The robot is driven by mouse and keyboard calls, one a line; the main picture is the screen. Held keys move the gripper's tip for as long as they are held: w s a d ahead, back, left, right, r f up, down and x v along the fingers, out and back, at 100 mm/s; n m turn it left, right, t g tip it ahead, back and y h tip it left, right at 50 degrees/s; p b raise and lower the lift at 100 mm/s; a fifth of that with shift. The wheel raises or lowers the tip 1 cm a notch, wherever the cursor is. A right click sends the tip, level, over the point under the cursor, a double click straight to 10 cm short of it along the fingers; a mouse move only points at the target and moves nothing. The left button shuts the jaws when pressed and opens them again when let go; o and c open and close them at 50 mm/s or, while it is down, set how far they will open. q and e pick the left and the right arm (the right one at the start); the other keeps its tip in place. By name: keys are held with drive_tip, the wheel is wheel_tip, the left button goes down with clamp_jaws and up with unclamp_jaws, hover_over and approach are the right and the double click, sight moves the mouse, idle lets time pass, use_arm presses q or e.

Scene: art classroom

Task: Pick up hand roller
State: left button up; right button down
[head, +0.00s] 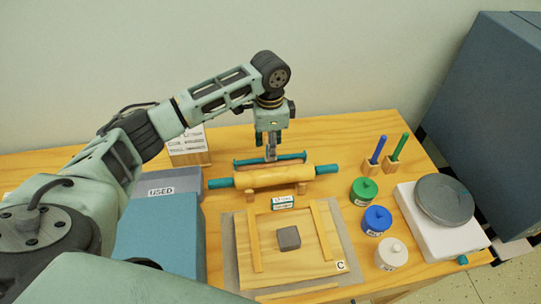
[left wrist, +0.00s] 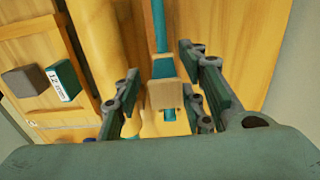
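My left gripper (head: 268,141) points down behind a wooden rolling pin with teal handles (head: 272,176). A slim teal bar (head: 242,161) lies behind the pin, and an upright greyish piece (head: 271,153) stands at its middle, just under the fingers. I take this to be the hand roller, though its shape is partly hidden. In the left wrist view my gripper's fingers (left wrist: 162,88) are spread on either side of a small wooden block (left wrist: 161,96). The teal bar (left wrist: 158,28) runs up from it, and gaps show beside the block. My right gripper is in neither view.
In front is a wooden board (head: 310,262) with slats and a grey clay block (head: 289,238). A USED tray (head: 172,182) is left. Green (head: 364,190), blue (head: 376,220) and white (head: 392,254) jars and a scale (head: 445,200) are right.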

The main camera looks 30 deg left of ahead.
use_arm(q)
drive_tip(key=shift+a+f+p, duration=0.2)
drive_tip(key=shift+f+p, duration=0.35)
drive_tip(key=shift+f, duration=2.2)
clamp_jaws()
